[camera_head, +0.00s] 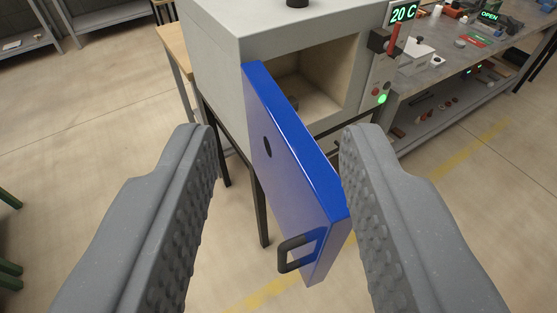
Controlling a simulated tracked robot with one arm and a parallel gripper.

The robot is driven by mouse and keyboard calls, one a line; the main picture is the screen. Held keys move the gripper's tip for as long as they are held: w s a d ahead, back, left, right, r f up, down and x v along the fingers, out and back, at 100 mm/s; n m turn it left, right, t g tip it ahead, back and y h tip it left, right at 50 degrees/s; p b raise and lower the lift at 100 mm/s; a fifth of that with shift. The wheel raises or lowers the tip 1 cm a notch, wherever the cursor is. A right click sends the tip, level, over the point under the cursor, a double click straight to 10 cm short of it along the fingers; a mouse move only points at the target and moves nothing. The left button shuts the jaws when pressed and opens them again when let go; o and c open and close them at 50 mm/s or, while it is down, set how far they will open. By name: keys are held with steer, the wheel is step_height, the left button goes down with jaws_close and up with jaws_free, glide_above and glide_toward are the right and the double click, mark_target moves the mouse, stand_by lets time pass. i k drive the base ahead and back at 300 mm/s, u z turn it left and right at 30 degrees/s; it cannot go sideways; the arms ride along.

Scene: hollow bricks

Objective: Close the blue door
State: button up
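The blue door (290,170) stands swung open from the front of a grey oven-like box (215,75). It is hinged at the left of the opening and its free edge points toward me. A dark handle (294,254) sits low on its outer face near the free edge. My gripper (268,150) is open, with one grey ridged finger on each side of the door in the picture. The right finger overlaps the door's edge in view; I cannot tell whether it touches. The box's pale interior (325,80) is visible, with a small object inside partly hidden by the door.
A control panel with a "20 C" display (403,12), a red lever (394,40) and a green light (382,99) is right of the opening. A cluttered workbench (450,60) stands at the right. Grey shelves (100,15) are at the back left. The left floor is mostly clear.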

mark_target(305, 194)
steer(key=u, duration=0.05)
steer(key=i, duration=0.5)
steer(key=z, duration=0.65)
steer(key=k, duration=1.85)
steer(key=u, duration=0.95)
steer(key=i, duration=1)
